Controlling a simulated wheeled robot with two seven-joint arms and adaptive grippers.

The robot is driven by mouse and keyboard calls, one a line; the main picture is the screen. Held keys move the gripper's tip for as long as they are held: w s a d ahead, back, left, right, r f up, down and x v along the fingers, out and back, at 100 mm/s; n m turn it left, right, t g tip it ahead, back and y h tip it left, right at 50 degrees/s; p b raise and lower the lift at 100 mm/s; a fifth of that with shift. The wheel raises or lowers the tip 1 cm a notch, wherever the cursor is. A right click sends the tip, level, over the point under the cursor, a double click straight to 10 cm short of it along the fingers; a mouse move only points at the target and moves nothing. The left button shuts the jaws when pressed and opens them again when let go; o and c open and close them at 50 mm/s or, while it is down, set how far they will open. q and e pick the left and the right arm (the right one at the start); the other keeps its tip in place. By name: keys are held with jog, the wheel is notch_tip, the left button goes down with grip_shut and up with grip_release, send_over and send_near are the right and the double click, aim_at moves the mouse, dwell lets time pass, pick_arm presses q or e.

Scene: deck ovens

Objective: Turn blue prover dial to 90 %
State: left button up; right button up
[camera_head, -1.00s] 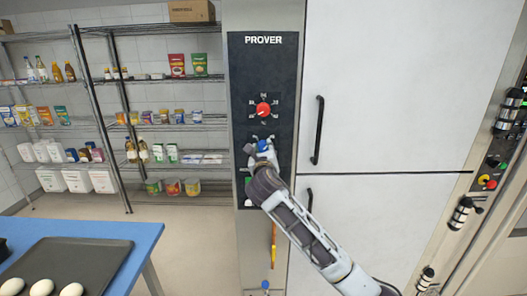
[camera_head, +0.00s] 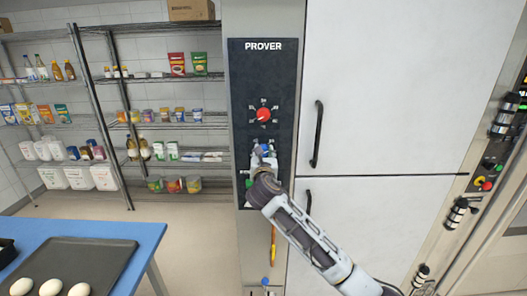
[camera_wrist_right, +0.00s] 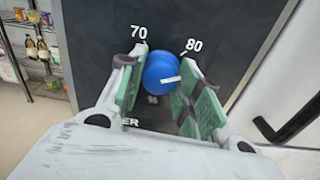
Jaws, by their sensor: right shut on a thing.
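The blue prover dial (camera_head: 265,149) sits on the black prover panel (camera_head: 285,75), below the red dial. In the right wrist view the blue dial (camera_wrist_right: 158,73) shows a white pointer line towards its lower right, nearest the 80 of the marks in sight. Labels 70 and 80 are readable; a smaller label below the dial is hard to read. My right gripper (camera_wrist_right: 163,74) has its green-padded fingers on either side of the dial and is shut on it. In the head view my right gripper (camera_head: 263,158) partly hides the dial and its scale. My left gripper is out of view.
The red dial (camera_head: 264,115) is just above. A black door handle (camera_head: 317,134) stands to the right of the panel. A blue table (camera_head: 130,229) with a dark tray (camera_head: 100,252) is at lower left. Shelves (camera_head: 85,126) stand behind.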

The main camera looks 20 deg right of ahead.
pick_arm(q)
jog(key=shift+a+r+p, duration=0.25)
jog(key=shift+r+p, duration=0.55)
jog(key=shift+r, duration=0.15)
pick_arm(e)
jog(key=shift+r+m, duration=0.1)
jog(key=shift+m, duration=5.5)
jog(key=o, duration=1)
jog(key=shift+w, duration=0.1)
jog(key=shift+o, duration=0.2)
jog(key=v, duration=1.2)
